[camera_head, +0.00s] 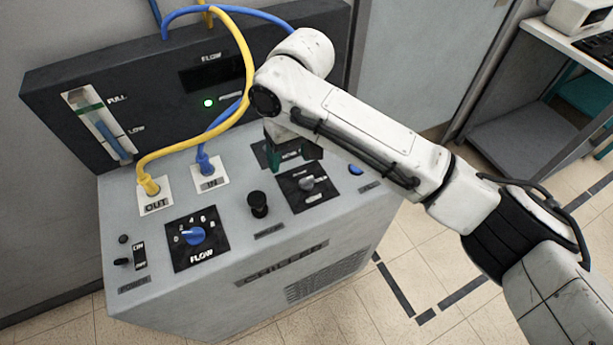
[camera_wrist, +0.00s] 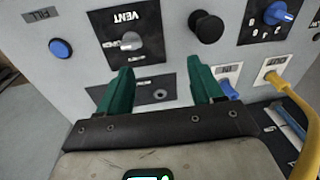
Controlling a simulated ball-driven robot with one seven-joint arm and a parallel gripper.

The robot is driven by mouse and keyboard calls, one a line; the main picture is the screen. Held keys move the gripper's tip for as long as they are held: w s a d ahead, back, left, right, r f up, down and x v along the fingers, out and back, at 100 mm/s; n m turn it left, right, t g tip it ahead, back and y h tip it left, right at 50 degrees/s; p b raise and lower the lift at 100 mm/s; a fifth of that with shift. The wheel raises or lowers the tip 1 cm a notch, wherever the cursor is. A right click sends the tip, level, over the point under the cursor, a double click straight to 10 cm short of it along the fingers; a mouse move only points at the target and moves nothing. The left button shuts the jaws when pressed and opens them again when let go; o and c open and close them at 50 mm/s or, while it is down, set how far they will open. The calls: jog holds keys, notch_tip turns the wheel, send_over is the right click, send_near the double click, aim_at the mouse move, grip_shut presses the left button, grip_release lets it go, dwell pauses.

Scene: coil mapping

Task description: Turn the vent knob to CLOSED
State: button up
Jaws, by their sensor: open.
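The vent knob (camera_head: 306,183) is a small grey knob on a black plate on the chiller's sloped top panel. In the wrist view the grey vent knob (camera_wrist: 130,42) appears upside down beside the word VENT. Which marking it points to is too small to tell. My gripper (camera_head: 283,158) is over the panel just behind the vent plate, partly hidden by my arm. In the wrist view my gripper (camera_wrist: 160,68) has two green fingers spread apart with nothing between them. The knob lies ahead of the left finger, apart from it.
A black knob (camera_head: 258,203) and the blue FLOW knob (camera_head: 194,236) sit left of the vent plate. A blue button (camera_head: 355,169) is at its right. Yellow (camera_head: 150,186) and blue (camera_head: 206,161) hoses rise from the OUT and IN ports. The upright back panel (camera_head: 150,80) stands behind.

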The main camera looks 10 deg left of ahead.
aim_at(306, 179)
jog(key=shift+m+h, duration=0.4)
jog(key=shift+h, duration=0.3)
jog(key=w+d+f, duration=0.1)
jog(key=f, duration=0.2)
jog(key=d+f, duration=0.1)
jog(key=f, duration=0.2)
jog(key=w+f, duration=0.1)
jog(key=f, duration=0.3)
jog(key=shift+w+d, duration=0.3)
jog(key=shift+d, duration=0.1)
jog(key=c, duration=1.1)
